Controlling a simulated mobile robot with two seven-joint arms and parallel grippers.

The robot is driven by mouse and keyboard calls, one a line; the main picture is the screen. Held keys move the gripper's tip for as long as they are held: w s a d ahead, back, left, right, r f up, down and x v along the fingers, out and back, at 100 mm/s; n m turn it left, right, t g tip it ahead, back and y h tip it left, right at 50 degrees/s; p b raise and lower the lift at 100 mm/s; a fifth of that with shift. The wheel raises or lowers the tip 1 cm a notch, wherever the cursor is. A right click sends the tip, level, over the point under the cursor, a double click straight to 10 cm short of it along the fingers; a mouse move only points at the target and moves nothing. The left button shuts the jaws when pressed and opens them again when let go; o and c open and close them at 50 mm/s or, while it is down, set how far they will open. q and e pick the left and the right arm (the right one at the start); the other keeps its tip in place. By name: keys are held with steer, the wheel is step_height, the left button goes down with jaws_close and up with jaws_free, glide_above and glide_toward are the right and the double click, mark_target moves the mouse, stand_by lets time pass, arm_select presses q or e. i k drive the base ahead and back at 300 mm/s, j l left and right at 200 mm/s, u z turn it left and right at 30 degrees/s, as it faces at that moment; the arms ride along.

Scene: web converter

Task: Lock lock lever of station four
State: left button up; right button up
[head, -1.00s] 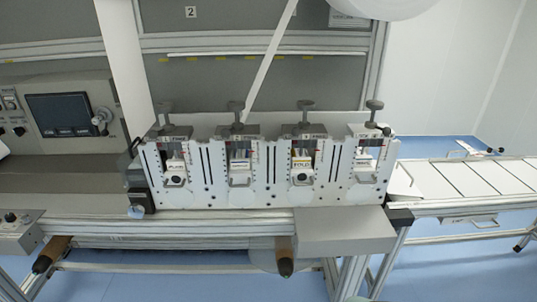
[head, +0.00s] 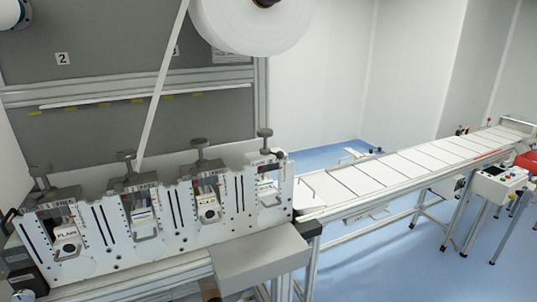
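Four-station unit: a white slotted front plate (head: 180,215) carries a row of stations on the machine's front. The rightmost station, taken as station four (head: 266,170), has a grey knob (head: 265,133) standing on top. A small black ball end (head: 281,155) sticks out at its upper right; I cannot tell if this is the lock lever or how it is set. A wire-like handle (head: 270,198) shows on the station's lower front. Neither of my grippers is in view.
A grey box-shaped cover (head: 260,258) juts out below station four. A long white conveyor (head: 400,168) runs off to the right. A large white roll (head: 250,22) hangs above, with a web strip (head: 163,85) running down. Blue floor (head: 385,255) is open at front right.

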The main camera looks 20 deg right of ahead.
mark_target(280, 154)
steer(key=l+u, duration=0.2)
steer(key=l, duration=0.4)
steer(key=i+l+u, duration=0.1)
steer(key=l+u, duration=0.15)
steer(key=l, duration=0.35)
steer(key=l+u, duration=0.2)
steer(key=l, duration=0.35)
steer(key=k+l+u, duration=0.1)
steer(key=l+u, duration=0.15)
steer(key=l, duration=0.35)
steer(key=k+l+u, duration=0.2)
steer(key=l, duration=0.4)
steer(key=i, duration=0.1)
